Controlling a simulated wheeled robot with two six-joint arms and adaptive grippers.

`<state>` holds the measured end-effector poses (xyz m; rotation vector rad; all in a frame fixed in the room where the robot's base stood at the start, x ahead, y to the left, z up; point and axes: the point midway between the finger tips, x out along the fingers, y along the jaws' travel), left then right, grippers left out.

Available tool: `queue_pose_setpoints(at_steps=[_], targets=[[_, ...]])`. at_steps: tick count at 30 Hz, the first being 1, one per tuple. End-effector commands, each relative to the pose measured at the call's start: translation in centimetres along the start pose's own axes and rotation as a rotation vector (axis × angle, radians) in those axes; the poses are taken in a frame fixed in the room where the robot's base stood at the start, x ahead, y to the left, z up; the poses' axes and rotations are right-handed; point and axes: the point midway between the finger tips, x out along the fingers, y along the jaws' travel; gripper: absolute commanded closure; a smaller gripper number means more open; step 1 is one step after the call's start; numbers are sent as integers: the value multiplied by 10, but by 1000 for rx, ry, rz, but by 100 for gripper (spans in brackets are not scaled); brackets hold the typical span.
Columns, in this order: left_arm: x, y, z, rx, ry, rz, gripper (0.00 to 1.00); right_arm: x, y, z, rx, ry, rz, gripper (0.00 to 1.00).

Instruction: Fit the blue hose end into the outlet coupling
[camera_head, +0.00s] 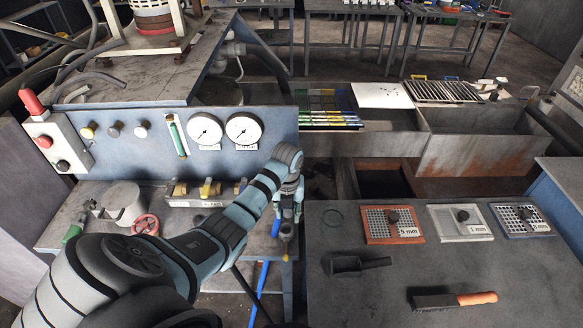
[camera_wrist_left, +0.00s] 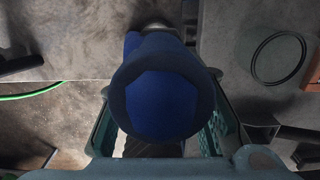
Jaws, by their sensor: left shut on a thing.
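My left gripper (camera_head: 288,222) hangs pointing down in the gap between the gauge panel bench and the right-hand table. In the left wrist view, the blue hose end (camera_wrist_left: 162,95) fills the middle, a wide blue cylinder with a dark rim. The fingers of the left gripper (camera_wrist_left: 160,135) stand on both sides of it, shut on it. In the head view a blue hose length (camera_head: 263,282) hangs below and left of the gripper. I cannot clearly make out the outlet coupling in either view. My right gripper is not in view.
The blue panel (camera_head: 265,160) with gauges and the brass valves (camera_head: 207,188) stand left of the gripper. The dark table (camera_head: 350,300) at right holds a brush (camera_head: 455,299), a scoop (camera_head: 357,263), a ring (camera_head: 332,217) and screen plates (camera_head: 393,224). Troughs (camera_head: 380,143) lie behind.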

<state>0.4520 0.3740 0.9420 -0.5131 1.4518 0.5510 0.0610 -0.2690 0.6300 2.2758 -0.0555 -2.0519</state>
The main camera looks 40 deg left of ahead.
Motion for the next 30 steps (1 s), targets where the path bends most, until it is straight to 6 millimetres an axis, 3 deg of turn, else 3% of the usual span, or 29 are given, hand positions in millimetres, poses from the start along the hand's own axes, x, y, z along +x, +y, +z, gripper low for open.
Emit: queue_pose_setpoints(at_steps=[13, 24, 30], targets=[[-1, 7, -4, -8, -55, -13, 100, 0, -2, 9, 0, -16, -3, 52], [47, 4, -6, -8, -55, -15, 100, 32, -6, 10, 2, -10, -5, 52], [58, 4, -7, -7, -55, -15, 100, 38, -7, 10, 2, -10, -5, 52]])
